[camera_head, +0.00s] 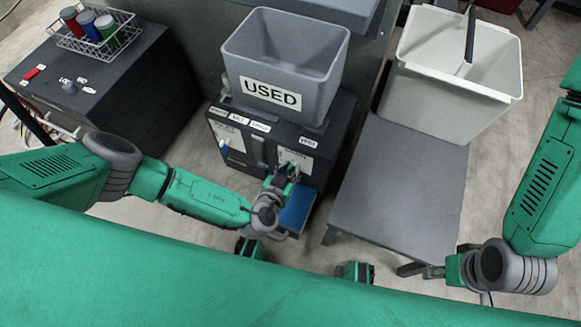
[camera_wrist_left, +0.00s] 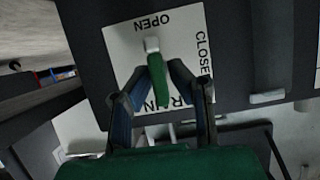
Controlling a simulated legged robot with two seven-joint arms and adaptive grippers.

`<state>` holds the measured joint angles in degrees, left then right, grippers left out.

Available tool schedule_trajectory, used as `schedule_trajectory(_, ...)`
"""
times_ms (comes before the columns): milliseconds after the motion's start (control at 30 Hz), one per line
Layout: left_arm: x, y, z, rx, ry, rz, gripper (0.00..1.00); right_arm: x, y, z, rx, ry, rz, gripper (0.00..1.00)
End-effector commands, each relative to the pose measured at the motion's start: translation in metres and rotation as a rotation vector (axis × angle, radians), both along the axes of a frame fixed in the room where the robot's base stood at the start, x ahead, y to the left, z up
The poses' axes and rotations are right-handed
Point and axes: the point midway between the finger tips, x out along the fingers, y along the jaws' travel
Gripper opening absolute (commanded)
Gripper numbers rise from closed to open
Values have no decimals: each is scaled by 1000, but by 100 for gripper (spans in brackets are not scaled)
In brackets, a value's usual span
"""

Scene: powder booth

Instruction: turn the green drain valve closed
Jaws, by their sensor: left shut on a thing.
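The green drain valve handle (camera_wrist_left: 157,80) sits on a white plate (camera_wrist_left: 120,45) marked OPEN, CLOSE and partly hidden DRAIN. From its pale pivot, the handle points down the left wrist picture, away from the word OPEN and toward DRAIN. My left gripper (camera_wrist_left: 158,85) has its two fingers around the handle, shut on it. In the head view, my left gripper (camera_head: 286,172) is at the front of the dark machine (camera_head: 255,150) and hides the handle. My right gripper (camera_head: 435,271) is at the lower right, away from the machine; its fingers are too small to judge.
A grey bin marked USED (camera_head: 285,60) stands on the machine. A blue pad (camera_head: 296,208) lies below my left gripper. A grey table (camera_head: 395,190) and a white bin (camera_head: 450,70) are on the right. A dark cabinet (camera_head: 110,100) carries a wire basket (camera_head: 95,35) of coloured containers.

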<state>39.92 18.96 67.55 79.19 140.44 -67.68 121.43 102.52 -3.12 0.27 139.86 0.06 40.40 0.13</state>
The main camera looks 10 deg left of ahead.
Motion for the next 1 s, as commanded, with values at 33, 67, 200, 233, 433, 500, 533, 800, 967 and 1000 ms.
schedule_trajectory(33, -1, 0, 0, 10, -1, 0, 0, 0, 0, 2, 0, 0, 0, 40)
schedule_trajectory(67, -1, -1, 0, 20, -2, 1, 0, 0, 0, 2, 0, 0, 0, 40)
schedule_trajectory(200, -1, -1, 0, 84, -14, 2, 0, 0, 0, 8, 0, 0, 0, 40)
schedule_trajectory(233, -1, -1, 1, 101, -18, 2, 0, 0, 0, 9, 0, 0, 0, 40)
schedule_trajectory(433, -2, -4, 0, 259, -46, 3, 0, 0, 0, 19, 0, 0, 0, 40)
schedule_trajectory(500, -3, -4, -1, 324, -59, 1, 0, 0, 0, 21, 0, 0, 0, 40)
schedule_trajectory(533, -3, -5, -1, 352, -65, 1, 0, 0, 0, 22, 0, 0, 0, 40)
schedule_trajectory(800, -3, -7, -4, 605, -113, 1, 0, 0, 0, 24, 0, 0, 0, 40)
schedule_trajectory(967, -4, -9, -6, 754, -143, -1, 0, 0, 0, 22, 0, 0, 0, 40)
schedule_trajectory(1000, -4, -9, -7, 792, -149, -2, 0, 0, 0, 21, 0, 0, 0, 40)
